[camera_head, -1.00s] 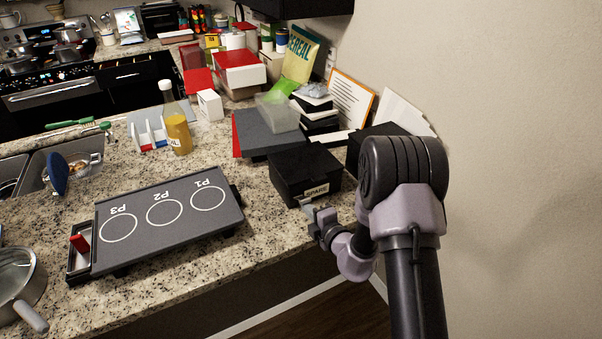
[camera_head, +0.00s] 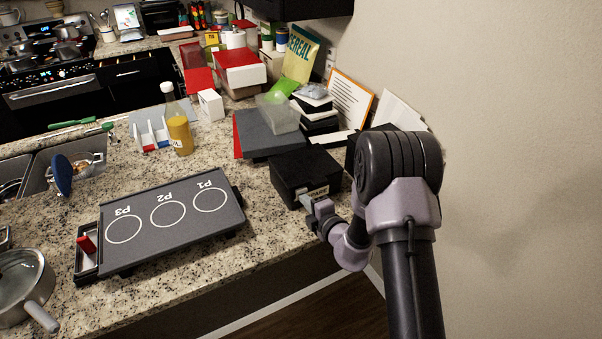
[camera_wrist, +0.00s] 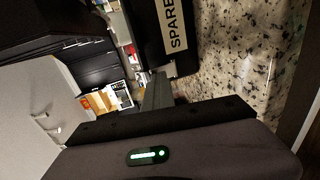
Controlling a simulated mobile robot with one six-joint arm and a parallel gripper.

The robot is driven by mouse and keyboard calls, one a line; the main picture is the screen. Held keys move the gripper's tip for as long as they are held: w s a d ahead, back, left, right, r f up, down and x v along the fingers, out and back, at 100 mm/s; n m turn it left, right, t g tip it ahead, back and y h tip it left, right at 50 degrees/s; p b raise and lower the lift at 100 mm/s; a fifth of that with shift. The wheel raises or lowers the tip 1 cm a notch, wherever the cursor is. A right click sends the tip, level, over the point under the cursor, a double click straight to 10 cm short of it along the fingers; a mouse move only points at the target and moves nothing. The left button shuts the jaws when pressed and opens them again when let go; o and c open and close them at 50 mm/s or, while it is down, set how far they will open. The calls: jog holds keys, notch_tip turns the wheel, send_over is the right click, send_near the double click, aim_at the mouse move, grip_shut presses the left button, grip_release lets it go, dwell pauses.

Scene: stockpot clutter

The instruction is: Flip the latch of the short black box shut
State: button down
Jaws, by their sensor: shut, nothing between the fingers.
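The short black box (camera_head: 303,170) sits near the right end of the counter, its lid looking down. A pale label is on its front; in the wrist view the box (camera_wrist: 152,38) carries the word SPARE. My gripper (camera_head: 308,201) is at the box's front face, low by the label and partly covering it. In the wrist view my closed fingers (camera_wrist: 157,92) are shut and empty, their tips at the box's edge beside the label. I cannot tell whether they touch it. The latch is not clearly visible, so its position cannot be told.
Another dark box (camera_head: 356,146) stands behind, partly hidden by my arm, near the wall. A grey griddle (camera_head: 172,216) lies to the left, and a dark grey slab (camera_head: 266,142) lies behind the short box. Speckled counter (camera_head: 262,232) is bare between griddle and box.

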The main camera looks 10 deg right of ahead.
jog(key=shift+r, duration=0.1)
jog(key=p+v, duration=0.1)
jog(key=v, duration=0.6)
jog(key=shift+r+p, duration=0.3)
jog(key=shift+p, duration=0.1)
dwell(0.4)
